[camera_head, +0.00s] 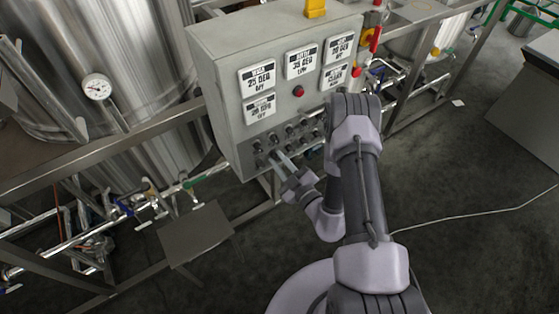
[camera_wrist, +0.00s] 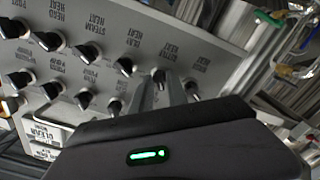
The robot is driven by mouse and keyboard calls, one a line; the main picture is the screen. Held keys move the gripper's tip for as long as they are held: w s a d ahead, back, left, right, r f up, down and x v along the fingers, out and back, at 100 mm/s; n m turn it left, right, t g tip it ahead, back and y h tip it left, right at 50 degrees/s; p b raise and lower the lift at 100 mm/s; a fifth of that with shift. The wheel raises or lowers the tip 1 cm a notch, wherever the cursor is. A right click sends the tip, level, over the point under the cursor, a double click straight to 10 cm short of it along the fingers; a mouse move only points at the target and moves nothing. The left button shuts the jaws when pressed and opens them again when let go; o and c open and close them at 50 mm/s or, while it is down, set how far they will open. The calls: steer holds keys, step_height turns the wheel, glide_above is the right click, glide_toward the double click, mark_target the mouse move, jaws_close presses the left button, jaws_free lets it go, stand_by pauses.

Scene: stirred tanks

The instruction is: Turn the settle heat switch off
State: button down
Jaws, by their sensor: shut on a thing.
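The fingers hide part of this switch. Its label is upside down; I read "HEAT", but the first word is too small to tell. A neighbouring switch (camera_wrist: 190,87) is just right of the fingers.
Black-and-white readouts (camera_head: 258,77) and a red button (camera_head: 298,91) are on the box above the switches. Steel tanks (camera_head: 105,60) and a pipe frame stand at the left. The dark floor at the right is mostly clear, with a cable (camera_head: 470,215) across it.

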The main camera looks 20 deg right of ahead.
steer(key=n, duration=0.4)
steer(key=shift+n, duration=0.7)
steer(key=c, duration=1.5)
jaws_free()
steer(key=shift+w, duration=0.1)
